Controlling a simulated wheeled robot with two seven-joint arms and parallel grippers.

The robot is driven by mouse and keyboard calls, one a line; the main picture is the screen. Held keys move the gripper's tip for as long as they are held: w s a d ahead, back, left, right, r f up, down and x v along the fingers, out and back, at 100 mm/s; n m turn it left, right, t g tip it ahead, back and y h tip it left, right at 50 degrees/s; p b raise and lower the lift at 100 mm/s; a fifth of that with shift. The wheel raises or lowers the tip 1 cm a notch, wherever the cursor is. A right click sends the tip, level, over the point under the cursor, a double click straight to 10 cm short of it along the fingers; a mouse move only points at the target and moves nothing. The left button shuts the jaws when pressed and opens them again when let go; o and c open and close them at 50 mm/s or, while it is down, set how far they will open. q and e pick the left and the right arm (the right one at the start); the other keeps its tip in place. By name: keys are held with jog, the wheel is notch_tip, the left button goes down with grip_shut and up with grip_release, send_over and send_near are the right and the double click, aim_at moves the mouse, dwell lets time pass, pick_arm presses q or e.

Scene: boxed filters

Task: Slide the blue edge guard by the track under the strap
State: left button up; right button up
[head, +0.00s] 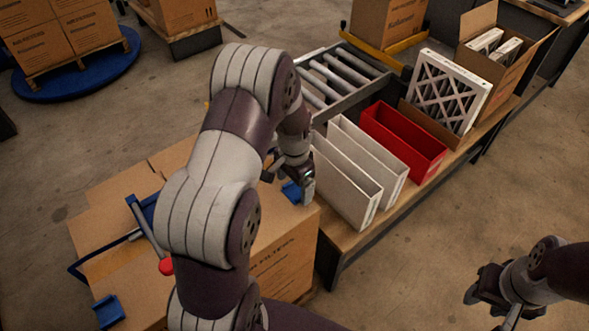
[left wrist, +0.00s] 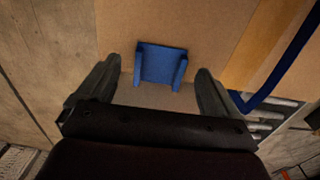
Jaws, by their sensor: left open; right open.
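A blue edge guard (head: 291,191) lies on the top of a large carton (head: 255,200), near its edge on the bench side. It also shows in the left wrist view (left wrist: 160,63), flat on the cardboard with two raised ends. My left gripper (head: 297,178) is open just above it; in the left wrist view the fingers stand on either side, apart from the guard. The dark blue strap (left wrist: 285,70) runs at the right there and its loop (head: 80,267) shows in the head view. A second blue guard (head: 108,311) lies at the carton's near corner. My right gripper (head: 490,291) is open and empty.
A blue strap tool (head: 146,222) with a red knob (head: 166,266) lies on the cartons. A roller track (head: 342,75) is behind. My left arm hides part of the carton.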

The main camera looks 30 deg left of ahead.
aim_at(267, 166)
pick_arm(q)
jog(key=shift+f, duration=0.75)
jog(key=c, duration=1.1)
jog(key=shift+w+a, duration=0.4)
jog(key=shift+a, duration=0.5)
jog(key=shift+w+a, duration=0.35)
jog(key=shift+a, duration=0.6)
jog(key=shift+w+a, duration=0.4)
jog(key=shift+a, duration=0.5)
jog(key=shift+c, duration=0.2)
jog(key=shift+w+a, duration=0.35)
jog(key=shift+a, duration=0.6)
jog(key=shift+w+a, duration=0.4)
jog(key=shift+a, duration=0.5)
jog(key=shift+w+a, duration=0.35)
jog(key=shift+a, duration=0.6)
jog(key=shift+a, duration=0.1)
